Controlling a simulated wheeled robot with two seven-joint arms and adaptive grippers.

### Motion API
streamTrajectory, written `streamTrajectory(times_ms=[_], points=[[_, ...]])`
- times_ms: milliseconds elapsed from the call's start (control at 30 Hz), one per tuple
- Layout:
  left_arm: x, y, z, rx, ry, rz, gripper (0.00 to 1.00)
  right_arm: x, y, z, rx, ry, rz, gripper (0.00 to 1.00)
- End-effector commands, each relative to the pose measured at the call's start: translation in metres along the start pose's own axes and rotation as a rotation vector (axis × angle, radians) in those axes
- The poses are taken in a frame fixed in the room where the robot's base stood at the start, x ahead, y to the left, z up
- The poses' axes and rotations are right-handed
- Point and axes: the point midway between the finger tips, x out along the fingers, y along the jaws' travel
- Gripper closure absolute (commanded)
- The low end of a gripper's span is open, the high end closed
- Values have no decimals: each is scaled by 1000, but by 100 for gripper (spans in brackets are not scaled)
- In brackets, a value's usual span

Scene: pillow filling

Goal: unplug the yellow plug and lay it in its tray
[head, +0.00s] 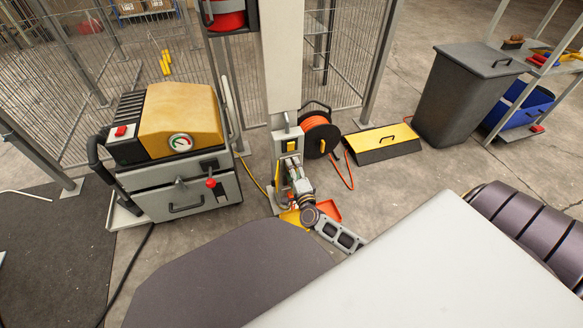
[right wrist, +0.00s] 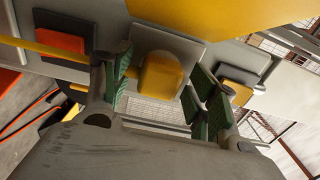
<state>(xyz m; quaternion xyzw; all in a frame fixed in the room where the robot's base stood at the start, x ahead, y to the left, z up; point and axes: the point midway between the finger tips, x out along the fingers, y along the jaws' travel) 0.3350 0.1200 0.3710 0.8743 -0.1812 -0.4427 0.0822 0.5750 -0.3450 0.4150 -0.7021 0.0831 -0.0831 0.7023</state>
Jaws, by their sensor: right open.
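In the right wrist view a rounded yellow plug (right wrist: 160,75) sits against a grey square plate. My right gripper (right wrist: 158,88) is open, its green-padded fingers on either side of the plug, with gaps visible. Whether a finger touches it I cannot tell. In the head view my right gripper (head: 293,172) is at the front of the pale column (head: 283,70), below a yellow-faced grey box (head: 291,147). At the column's foot are a yellow tray (head: 291,217) and an orange tray (head: 328,210), both partly hidden by my arm. My left gripper is not in view.
A yellow-topped machine (head: 180,120) with a gauge stands left of the column. An orange cable reel (head: 319,135) and a yellow-and-black box (head: 383,141) are to its right. A grey bin (head: 462,95) stands farther right. A cable crosses the floor near the reel.

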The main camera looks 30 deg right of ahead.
Motion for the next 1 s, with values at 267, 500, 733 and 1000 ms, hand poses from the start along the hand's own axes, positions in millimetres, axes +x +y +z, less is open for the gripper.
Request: streamTrajectory(times_ms=[267, 500, 733, 1000], points=[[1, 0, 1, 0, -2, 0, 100, 0, 0, 0, 0, 0, 0, 66], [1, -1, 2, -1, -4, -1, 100, 0, 0, 0, 0, 0, 0, 96], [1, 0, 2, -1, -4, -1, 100, -1, 0, 0, -1, 0, 0, 100], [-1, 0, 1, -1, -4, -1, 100, -7, 0, 0, 0, 1, 0, 100]])
